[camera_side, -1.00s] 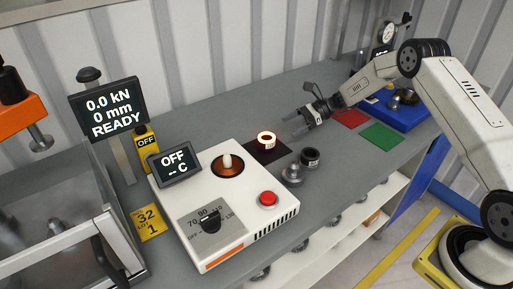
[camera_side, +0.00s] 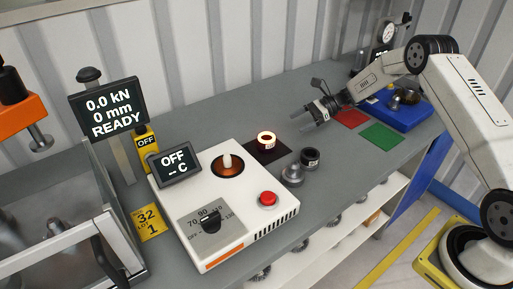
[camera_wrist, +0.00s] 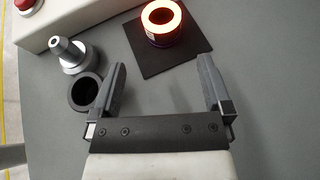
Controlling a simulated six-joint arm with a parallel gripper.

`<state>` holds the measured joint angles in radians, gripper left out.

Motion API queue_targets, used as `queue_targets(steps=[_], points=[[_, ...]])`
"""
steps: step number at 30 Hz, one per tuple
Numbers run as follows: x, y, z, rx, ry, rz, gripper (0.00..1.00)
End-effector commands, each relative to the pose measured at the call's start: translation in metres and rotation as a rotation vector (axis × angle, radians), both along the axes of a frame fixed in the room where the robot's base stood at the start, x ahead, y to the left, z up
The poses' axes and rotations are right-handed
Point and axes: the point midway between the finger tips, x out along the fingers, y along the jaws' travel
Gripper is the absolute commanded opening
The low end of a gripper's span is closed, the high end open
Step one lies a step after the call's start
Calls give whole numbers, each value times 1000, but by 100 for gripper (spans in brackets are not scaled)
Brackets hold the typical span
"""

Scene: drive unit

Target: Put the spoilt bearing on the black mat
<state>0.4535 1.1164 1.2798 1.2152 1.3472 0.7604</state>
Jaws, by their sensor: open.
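A bearing (camera_side: 266,139) with a glowing orange-white top ring sits on the black mat (camera_side: 279,155), beside the white heater unit. My gripper (camera_side: 314,119) is open and empty, to the right of the mat and apart from the bearing.
A dark ring (camera_side: 310,157) and a silver stepped part (camera_side: 292,175) stand close to the mat's right side. The white heater (camera_side: 222,205) has a red button and reads OFF. Red (camera_side: 351,118) and green (camera_side: 381,136) mats and a blue tray (camera_side: 412,116) lie farther right.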

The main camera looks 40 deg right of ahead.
Motion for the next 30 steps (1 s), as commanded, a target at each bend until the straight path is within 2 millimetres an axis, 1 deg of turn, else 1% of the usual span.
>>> queue_targets(steps=[5,8,11,18,24,30], points=[[-9,12,4,-78,-10,51,100],[-20,23,7,-160,-25,108,100],[-36,35,11,-268,-48,188,100],[-86,60,22,-551,-149,435,100],[-131,71,33,-769,-271,670,100],[-176,77,44,-964,-426,923,100]])
